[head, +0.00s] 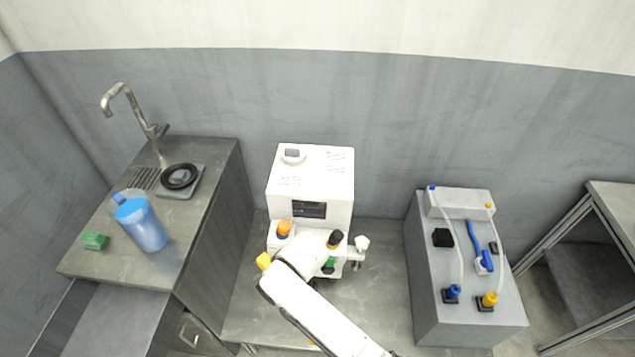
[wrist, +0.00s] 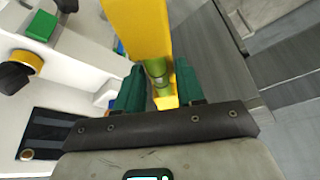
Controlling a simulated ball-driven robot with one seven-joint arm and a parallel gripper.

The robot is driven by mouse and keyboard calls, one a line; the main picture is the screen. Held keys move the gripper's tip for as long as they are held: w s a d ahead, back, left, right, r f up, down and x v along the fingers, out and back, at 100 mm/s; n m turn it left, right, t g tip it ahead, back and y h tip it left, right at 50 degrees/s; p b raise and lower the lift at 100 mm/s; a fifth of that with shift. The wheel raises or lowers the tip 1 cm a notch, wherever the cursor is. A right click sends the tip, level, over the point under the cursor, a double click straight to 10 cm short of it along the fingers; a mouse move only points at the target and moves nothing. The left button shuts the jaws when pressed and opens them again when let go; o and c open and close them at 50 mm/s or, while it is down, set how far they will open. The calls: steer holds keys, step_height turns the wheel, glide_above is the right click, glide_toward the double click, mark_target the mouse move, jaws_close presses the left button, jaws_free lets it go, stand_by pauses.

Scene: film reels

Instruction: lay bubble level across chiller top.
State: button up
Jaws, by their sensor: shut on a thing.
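My gripper (wrist: 160,90) has green fingers and is shut on a yellow bubble level (wrist: 137,28) with a green vial. The level runs up and away from the fingers in the wrist view. In the head view only a yellow end of it (head: 264,261) shows left of my white arm; my arm hides the rest and the fingers. The white box with a dark display, apparently the chiller (head: 340,185), stands against the back wall behind my gripper. Its flat top carries a round grey-and-white cap (head: 292,155) at the left and is otherwise clear. The level is apart from that top.
An orange-capped part (head: 284,228) and a black knob (head: 335,239) stand in front of the white box. A counter at left has a blue pitcher (head: 146,228), a green sponge (head: 95,241) and a tap. A grey unit (head: 428,270) with hoses stands at right.

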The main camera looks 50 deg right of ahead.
steer(key=w+d+r+n+y, duration=0.1)
steer(key=d+r+n, duration=0.3)
steer(key=r, duration=0.8)
steer(key=w+d+r+n+y, duration=0.25)
steer(key=d+r, duration=0.35)
steer(key=r, duration=0.7)
steer(key=g+b, duration=0.1)
steer(key=b, duration=0.4)
glide_above(309, 183)
steer(key=s, duration=0.2)
steer(key=shift+n+h, duration=0.25)
steer(key=shift+h, duration=0.2)
step_height(309, 183, down, 8)
steer(key=shift+a+f, duration=0.1)
steer(key=shift+f, duration=0.05)
steer(key=shift+w+d+f, duration=0.25)
steer(key=shift+d+f, duration=0.05)
steer(key=shift+f, duration=0.15)
steer(key=shift+w+d+f, duration=0.1)
steer(key=shift+d+f, duration=0.1)
steer(key=shift+f, duration=1.6)
steer(key=o, duration=1.1)
